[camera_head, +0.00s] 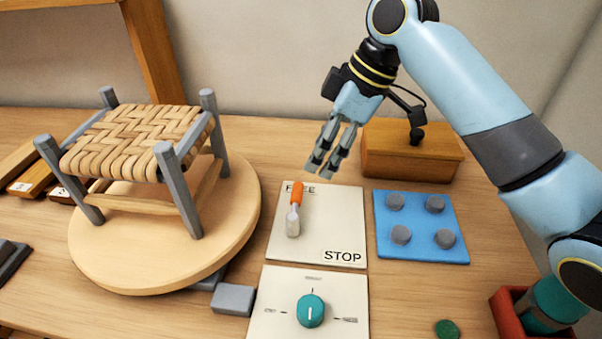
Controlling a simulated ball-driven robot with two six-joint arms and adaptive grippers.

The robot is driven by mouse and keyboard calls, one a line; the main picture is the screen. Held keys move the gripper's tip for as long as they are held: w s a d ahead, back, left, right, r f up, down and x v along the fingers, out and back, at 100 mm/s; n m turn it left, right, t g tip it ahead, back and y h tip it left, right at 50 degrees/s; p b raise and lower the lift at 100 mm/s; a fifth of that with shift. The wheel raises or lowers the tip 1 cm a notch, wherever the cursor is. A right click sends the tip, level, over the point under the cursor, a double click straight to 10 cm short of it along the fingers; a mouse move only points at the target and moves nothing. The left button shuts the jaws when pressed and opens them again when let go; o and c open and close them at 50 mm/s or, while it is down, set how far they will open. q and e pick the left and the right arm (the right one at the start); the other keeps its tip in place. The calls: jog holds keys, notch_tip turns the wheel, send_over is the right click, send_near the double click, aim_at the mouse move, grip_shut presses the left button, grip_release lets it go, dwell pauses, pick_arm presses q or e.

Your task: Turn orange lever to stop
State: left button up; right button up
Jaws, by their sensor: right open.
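The orange lever (296,196) stands on a white panel (322,227). Its orange grip points up toward the word FREE, and its pale base is below. The word STOP is printed at the panel's lower right corner. My right gripper (319,169) is open and empty. Its fingers point down, just above and slightly right of the lever's orange end, apart from it in the picture. My left gripper is not in view.
A woven stool (136,141) stands on a round wooden turntable (244,205) at left. A white panel with a teal knob (310,311) lies in front. A blue plate (421,226) with grey knobs is at right. A wooden box (412,152) stands behind.

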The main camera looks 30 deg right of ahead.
send_over(299, 191)
jog(key=s+d, duration=0.1)
jog(key=d, duration=0.1)
jog(key=f, duration=0.4)
jog(key=shift+s+a+f, duration=0.15)
jog(key=shift+a+f, duration=0.05)
jog(key=shift+f, duration=0.15)
jog(key=x, duration=0.4)
jog(key=shift+d, duration=0.1)
jog(key=shift+f, duration=0.4)
jog(key=c, duration=0.5)
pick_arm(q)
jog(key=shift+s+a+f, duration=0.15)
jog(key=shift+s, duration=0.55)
pick_arm(e)
grip_shut()
